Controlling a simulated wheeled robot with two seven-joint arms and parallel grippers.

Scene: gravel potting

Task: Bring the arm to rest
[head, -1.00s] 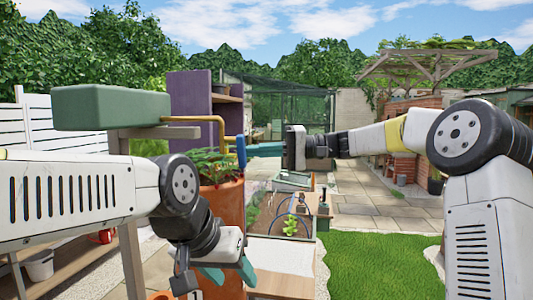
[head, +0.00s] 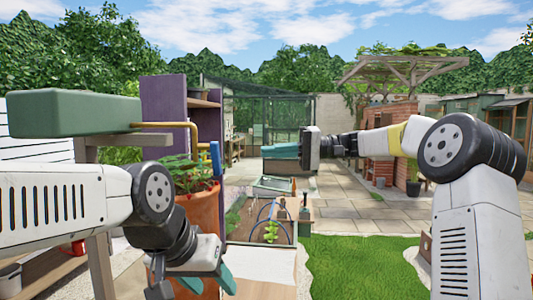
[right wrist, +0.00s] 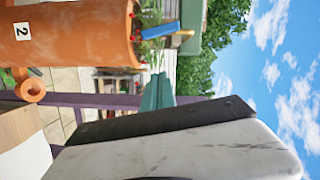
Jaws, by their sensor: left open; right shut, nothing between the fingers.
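My right arm comes in from the right in the head view. Its gripper (head: 281,151) is held in mid-air, pointing left, with its teal fingers shut and empty. The fingers also show in the right wrist view (right wrist: 158,92), apart from the pot. My left gripper (head: 210,281) hangs low at the bottom of the head view, pointing down, with its teal fingers apart and nothing visible between them. It is in front of a terracotta pot (head: 205,212) with a leafy plant (head: 188,172). The pot also shows in the right wrist view (right wrist: 75,38), with a "2" label.
A green tank (head: 70,113) on a wooden stand is at the left, with a yellow pipe. A blue-handled object (head: 215,158) rises beside the plant. A planting bed (head: 255,222) lies beyond. Lawn (head: 360,265) and paving at the right are open.

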